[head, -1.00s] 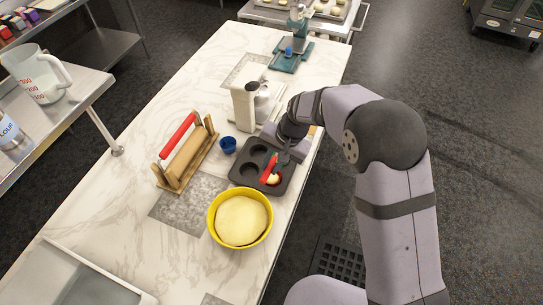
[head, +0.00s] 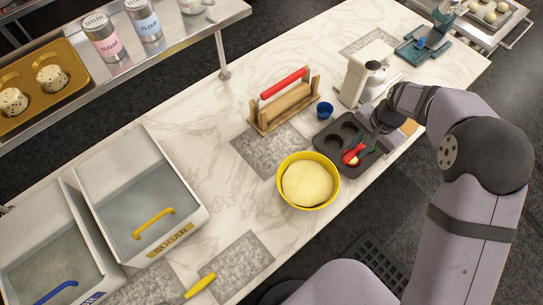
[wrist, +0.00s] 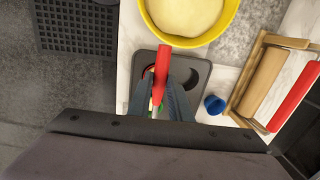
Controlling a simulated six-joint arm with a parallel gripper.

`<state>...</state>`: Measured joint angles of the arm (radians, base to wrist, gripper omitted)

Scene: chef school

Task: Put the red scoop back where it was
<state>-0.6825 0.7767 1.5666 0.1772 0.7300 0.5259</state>
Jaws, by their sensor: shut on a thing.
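The red scoop (head: 351,156) is over the dark muffin tin (head: 325,141) on the marble counter. My gripper (head: 369,147) is shut on the scoop, just above the tin. In the wrist view the scoop's red handle (wrist: 162,70) stands between my two fingers (wrist: 160,98) and points toward the yellow bowl. The scoop's lower end is mostly hidden by my fingers. A white bin labelled SUGAR (head: 185,226) holds a yellow-handled scoop (head: 153,223). A second bin (head: 72,215) beside it holds a blue-handled scoop (head: 57,291).
A yellow bowl of dough (head: 280,185) stands close to the tin. A blue cup (head: 324,110), a wooden rack with a red-handled rolling pin (head: 285,100) and a cream-coloured machine (head: 356,80) stand behind. A yellow object (head: 200,285) lies at the front. Counter between bowl and bins is clear.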

